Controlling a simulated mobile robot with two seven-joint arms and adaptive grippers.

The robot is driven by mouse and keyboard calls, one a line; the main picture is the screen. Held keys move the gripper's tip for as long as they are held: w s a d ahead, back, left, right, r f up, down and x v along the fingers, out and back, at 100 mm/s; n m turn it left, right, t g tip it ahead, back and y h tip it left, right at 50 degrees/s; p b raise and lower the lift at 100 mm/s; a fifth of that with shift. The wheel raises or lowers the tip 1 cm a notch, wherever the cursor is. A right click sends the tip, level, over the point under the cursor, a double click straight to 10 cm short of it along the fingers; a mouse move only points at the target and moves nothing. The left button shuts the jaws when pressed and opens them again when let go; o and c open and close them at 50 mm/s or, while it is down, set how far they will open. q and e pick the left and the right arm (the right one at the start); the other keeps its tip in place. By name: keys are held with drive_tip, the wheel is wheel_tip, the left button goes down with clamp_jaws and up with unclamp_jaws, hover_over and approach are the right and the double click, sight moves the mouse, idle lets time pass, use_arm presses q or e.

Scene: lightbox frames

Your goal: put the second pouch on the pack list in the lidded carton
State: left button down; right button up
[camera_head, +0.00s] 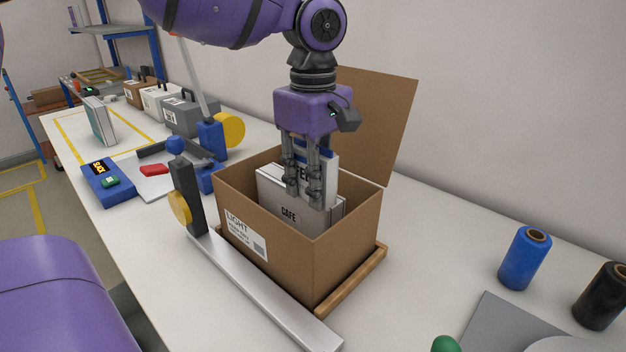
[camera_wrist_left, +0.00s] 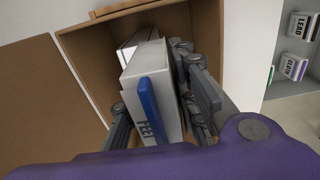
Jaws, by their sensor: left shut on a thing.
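My left gripper (camera_head: 304,200) reaches down into the open lidded carton (camera_head: 345,258) and is shut on a pale pouch with a blue band (camera_head: 331,182). In the left wrist view the held pouch (camera_wrist_left: 167,75) lies between the fingers, with lettering like "FEET" by its blue band. Another pale pouch, marked "CAFE" (camera_head: 280,212), stands in the carton beside it. The carton's front label reads "LIGHT", and its lid (camera_head: 380,125) stands open at the back. The held pouch's lower end is hidden, so I cannot tell whether it touches the bottom. My right gripper is not in view.
A metal rail (camera_head: 265,290) runs along the carton's front, with a dark post and yellow knob (camera_head: 180,207). Blue (camera_head: 524,258) and black (camera_head: 602,295) spools stand right. A blue device (camera_head: 107,182) and toolbox-like cases (camera_head: 188,115) stand left. Bare table lies right of the carton.

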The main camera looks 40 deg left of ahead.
use_arm(q)
drive_tip(key=shift+f, duration=0.45)
drive_tip(key=c, duration=1.4)
unclamp_jaws()
wheel_tip(320, 180, up, 13)
drive_tip(key=shift+r+p, duration=0.1)
drive_tip(key=shift+p, duration=0.5)
